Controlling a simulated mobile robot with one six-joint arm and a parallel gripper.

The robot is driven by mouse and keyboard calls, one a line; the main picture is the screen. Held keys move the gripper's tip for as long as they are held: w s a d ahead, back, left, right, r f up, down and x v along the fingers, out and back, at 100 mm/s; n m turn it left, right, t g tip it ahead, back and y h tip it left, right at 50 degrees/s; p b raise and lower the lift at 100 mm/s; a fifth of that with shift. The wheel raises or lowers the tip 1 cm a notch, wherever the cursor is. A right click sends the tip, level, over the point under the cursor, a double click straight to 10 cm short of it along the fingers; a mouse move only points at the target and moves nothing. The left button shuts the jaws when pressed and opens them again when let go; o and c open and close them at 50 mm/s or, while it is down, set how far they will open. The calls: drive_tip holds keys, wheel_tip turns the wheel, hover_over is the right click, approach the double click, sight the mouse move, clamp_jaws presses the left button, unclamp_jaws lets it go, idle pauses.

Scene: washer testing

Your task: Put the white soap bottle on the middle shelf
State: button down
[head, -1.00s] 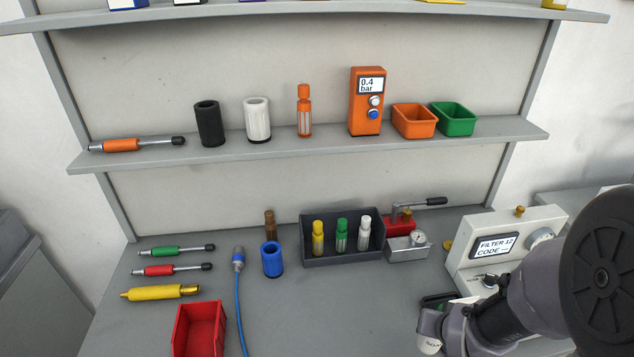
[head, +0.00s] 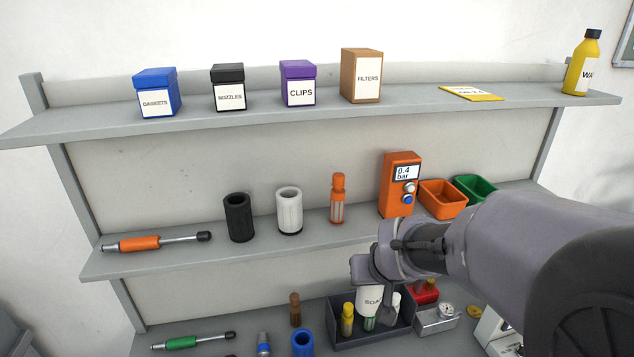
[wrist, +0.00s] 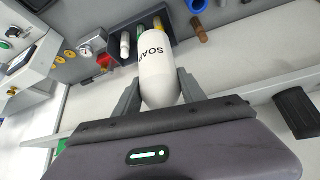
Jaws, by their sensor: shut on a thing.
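The white soap bottle (head: 369,299) is held in my gripper, in front of and a little below the middle shelf's edge in the head view. In the wrist view the bottle (wrist: 158,70) shows the letters "SOA" and sits between the two fingers of my gripper (wrist: 157,97). My gripper is shut on it. My wrist and arm hide the bottle's top in the head view. The middle shelf (head: 190,251) carries an orange-handled tool, a black cup, a white cup, an orange bottle-like part, an orange gauge box and two bins.
The upper shelf (head: 200,116) holds labelled boxes and a yellow bottle (head: 581,63). Bare middle-shelf room shows between the orange tool (head: 140,243) and the black cup (head: 239,217), and between the orange part (head: 338,199) and the gauge box (head: 399,184). A dark tray (head: 343,334) stands below.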

drive_tip(key=r+p, duration=0.1)
drive_tip(key=r, duration=0.2)
drive_tip(key=r+p, duration=0.2)
drive_tip(key=r, duration=0.2)
drive_tip(key=d+r+p, duration=0.1)
drive_tip(key=r, duration=0.2)
drive_tip(key=shift+w+r+p, duration=0.1)
drive_tip(key=shift+r+p, duration=0.2)
drive_tip(key=w+p, duration=0.1)
drive_tip(key=w, duration=0.5)
drive_tip(key=w+f+p, duration=0.1)
drive_tip(key=w, duration=0.5)
drive_tip(key=w+d+f+p, duration=0.1)
drive_tip(key=w, duration=0.5)
drive_tip(key=shift+w, duration=0.1)
drive_tip(key=shift+s+r, duration=0.2)
drive_tip(key=shift+s, duration=0.05)
drive_tip(key=shift+f, duration=0.15)
drive_tip(key=c, duration=0.9)
unclamp_jaws()
drive_tip(key=shift+w+f, duration=0.1)
drive_tip(key=shift+w, duration=0.05)
drive_tip(key=shift+c, duration=0.2)
